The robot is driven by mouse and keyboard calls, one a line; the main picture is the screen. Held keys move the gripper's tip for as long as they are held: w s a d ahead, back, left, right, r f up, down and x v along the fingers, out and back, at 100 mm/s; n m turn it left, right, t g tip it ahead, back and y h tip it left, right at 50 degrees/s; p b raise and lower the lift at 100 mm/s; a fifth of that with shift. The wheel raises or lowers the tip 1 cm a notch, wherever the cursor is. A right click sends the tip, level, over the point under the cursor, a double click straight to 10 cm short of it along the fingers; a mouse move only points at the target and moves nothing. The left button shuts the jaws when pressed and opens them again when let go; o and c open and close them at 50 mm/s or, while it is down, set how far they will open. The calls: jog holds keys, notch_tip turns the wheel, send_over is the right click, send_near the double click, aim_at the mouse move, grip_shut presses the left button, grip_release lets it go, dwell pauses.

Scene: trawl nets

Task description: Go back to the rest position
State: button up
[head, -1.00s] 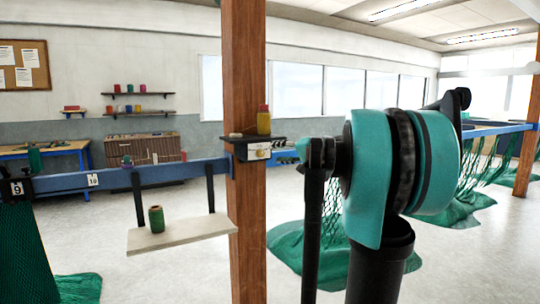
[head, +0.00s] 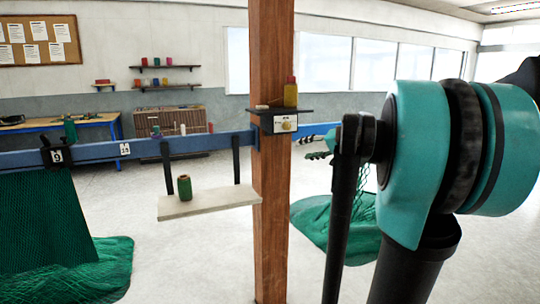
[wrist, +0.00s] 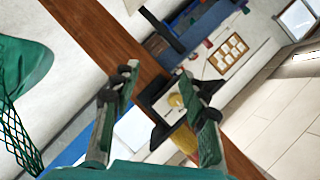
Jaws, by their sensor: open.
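My gripper (wrist: 158,76) is open and empty in the wrist view, its two green fingers apart. Beyond them, apart from the fingers, are the wooden post and its small bracket. In the head view my folded teal and black arm fills the right side. My gripper shows only partly behind a dark arm link, right of the wooden post (head: 271,200). The post carries a small dark shelf (head: 300,112) with a yellow bottle (head: 290,95) with a red cap on it, and a white front with a round knob below.
A blue rail (head: 205,143) runs left from the post. Green net (head: 40,225) hangs from it and lies on the floor. A hanging board (head: 215,202) holds a green spool (head: 185,188). Another net (head: 340,225) lies right of the post. Open floor shows between.

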jog(key=s+a+f+n+g+h, duration=0.1)
jog(key=s+a+f+g+h, duration=0.1)
jog(key=s+f, duration=0.65)
jog(key=s+a+f+n+g+h, duration=0.15)
jog(key=s+f, duration=0.35)
jog(key=f, duration=0.6)
jog(key=s+a+f+n+g+h, duration=0.1)
jog(key=s+f+g+h, duration=0.1)
jog(key=s+f, duration=0.6)
jog(key=s+d+f+h, duration=0.3)
jog(key=s+f, duration=0.4)
jog(key=f, duration=0.1)
jog(key=shift+d+f+g, duration=0.35)
jog(key=shift+f, duration=0.05)
jog(key=shift+s+n+h, duration=0.1)
jog(key=shift+n+h, duration=0.15)
